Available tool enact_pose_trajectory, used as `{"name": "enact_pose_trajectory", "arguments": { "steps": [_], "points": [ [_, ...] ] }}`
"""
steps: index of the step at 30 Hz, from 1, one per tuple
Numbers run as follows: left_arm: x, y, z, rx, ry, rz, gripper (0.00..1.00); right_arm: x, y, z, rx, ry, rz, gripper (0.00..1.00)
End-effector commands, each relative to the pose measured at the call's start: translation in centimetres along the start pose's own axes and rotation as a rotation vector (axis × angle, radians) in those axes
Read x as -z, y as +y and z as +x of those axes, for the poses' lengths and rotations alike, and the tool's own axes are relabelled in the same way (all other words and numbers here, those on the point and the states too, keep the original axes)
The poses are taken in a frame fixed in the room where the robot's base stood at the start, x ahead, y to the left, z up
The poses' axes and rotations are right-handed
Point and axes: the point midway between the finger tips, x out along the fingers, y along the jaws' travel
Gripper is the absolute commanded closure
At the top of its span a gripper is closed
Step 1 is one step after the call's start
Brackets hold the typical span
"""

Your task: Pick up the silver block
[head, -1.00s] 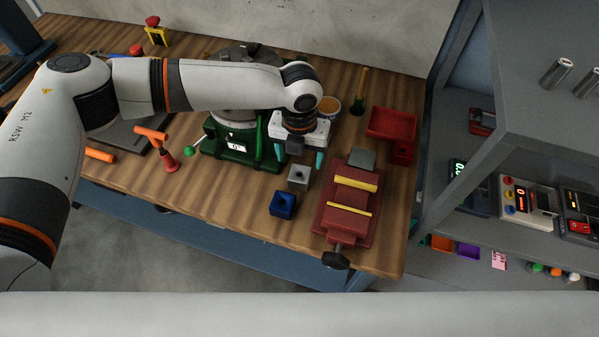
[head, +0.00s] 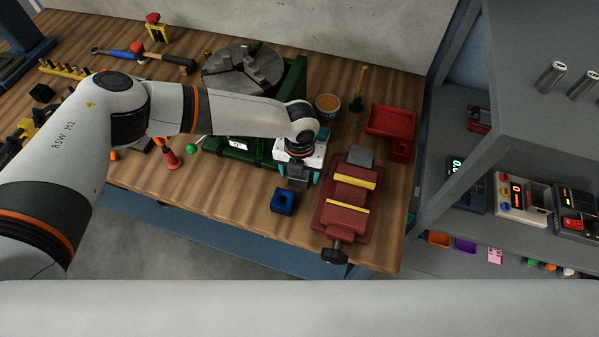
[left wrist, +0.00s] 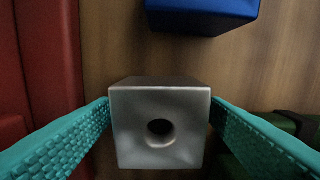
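The silver block (left wrist: 160,125), a grey cube with a round hole in its near face, sits between the fingers of my left gripper in the left wrist view. In the head view my left gripper (head: 298,178) is low over the table beside the blue block, and it largely hides the silver block. Its teal fingers are spread, one on each side of the block. Any gap between fingers and block is very small, and contact is hard to judge. My right gripper is not in view.
A blue block (head: 284,201) stands close in front; it also shows in the left wrist view (left wrist: 203,12). A red vise (head: 346,205) is just to the right. A red bin (head: 391,122) lies further back right.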

Motion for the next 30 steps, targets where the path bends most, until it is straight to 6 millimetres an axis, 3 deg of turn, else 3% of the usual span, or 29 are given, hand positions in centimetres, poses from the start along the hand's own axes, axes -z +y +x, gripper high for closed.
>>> {"name": "enact_pose_trajectory", "arguments": {
  "steps": [1,9,20,26,30],
  "points": [
    [0.0,0.0,0.0,0.0,0.0,0.0,0.41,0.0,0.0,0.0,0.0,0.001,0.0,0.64],
    [0.0,0.0,-0.1,0.0,0.0,-0.001,0.84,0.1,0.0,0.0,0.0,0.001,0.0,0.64],
    [0.1,0.0,-0.6,-0.002,0.002,-0.001,0.84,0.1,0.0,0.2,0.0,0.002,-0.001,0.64],
    [0.1,0.0,-2.8,-0.002,0.003,0.001,0.84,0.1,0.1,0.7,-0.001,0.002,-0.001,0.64],
    [0.1,0.0,-5.3,-0.003,0.003,0.0,0.84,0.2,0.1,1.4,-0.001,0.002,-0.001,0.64]
  ]
}}
